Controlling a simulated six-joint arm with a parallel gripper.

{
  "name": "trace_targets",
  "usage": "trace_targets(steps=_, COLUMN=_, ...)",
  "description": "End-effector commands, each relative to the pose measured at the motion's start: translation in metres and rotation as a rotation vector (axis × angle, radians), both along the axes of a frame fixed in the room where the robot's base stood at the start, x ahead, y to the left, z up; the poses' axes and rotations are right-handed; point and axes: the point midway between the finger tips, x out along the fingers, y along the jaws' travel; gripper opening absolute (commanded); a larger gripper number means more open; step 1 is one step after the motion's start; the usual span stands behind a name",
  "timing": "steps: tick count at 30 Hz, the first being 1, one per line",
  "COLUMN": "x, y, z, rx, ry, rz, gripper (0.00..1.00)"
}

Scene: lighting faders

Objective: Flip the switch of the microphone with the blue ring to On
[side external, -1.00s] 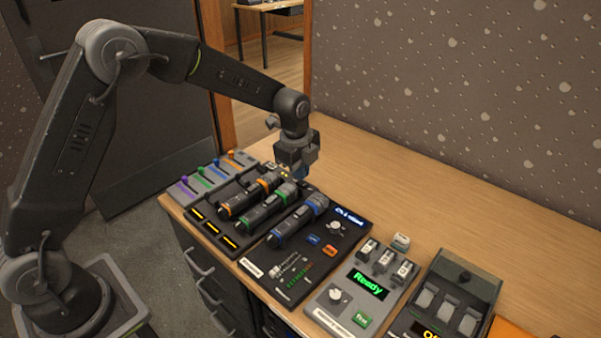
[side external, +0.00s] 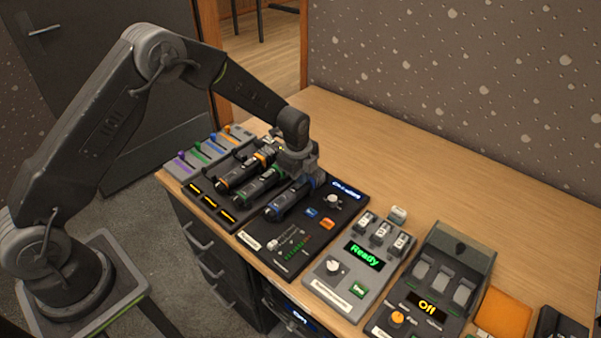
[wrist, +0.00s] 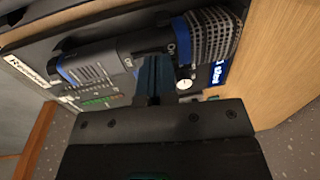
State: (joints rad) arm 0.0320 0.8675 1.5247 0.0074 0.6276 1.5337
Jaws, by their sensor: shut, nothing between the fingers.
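The microphone with the blue ring (side external: 285,204) lies on the dark mixer panel, nearest the control knob among the row of microphones. In the wrist view this microphone (wrist: 145,42) lies across the top, with blue bands at both ends of its dark body and a mesh head at right. White lettering on its body reads On near the head-side band; more lettering sits left of my fingers. My gripper (wrist: 153,78) is shut and empty, its fingertips right at the microphone's side. Contact cannot be told. In the side view my gripper (side external: 308,178) hides the microphone's head. The switch itself is hidden.
The green-ringed microphone (side external: 256,187) and orange-ringed microphone (side external: 238,172) lie close on the left. A fader panel (side external: 207,158) stands beyond them. A Ready panel (side external: 350,262) and an Off panel (side external: 432,290) stand at right. The table behind (side external: 430,180) is clear.

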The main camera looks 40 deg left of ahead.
Motion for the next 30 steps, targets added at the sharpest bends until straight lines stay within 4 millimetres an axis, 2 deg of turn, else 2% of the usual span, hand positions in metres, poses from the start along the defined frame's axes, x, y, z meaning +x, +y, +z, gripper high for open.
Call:
trace_targets(steps=5, x=0.002, y=0.0, z=-0.007, rx=0.0, ry=0.002, rz=0.0, gripper=0.0)
trace_targets(steps=13, x=0.0, y=0.0, z=-0.006, rx=0.0, ry=0.003, rz=0.0, gripper=0.0)
trace_targets(steps=24, x=-0.015, y=0.0, z=-0.004, rx=0.001, ry=0.008, rz=-0.001, gripper=0.0)
trace_targets(steps=30, x=-0.015, y=0.0, z=-0.002, rx=0.0, ry=0.004, rz=-0.001, gripper=0.0)
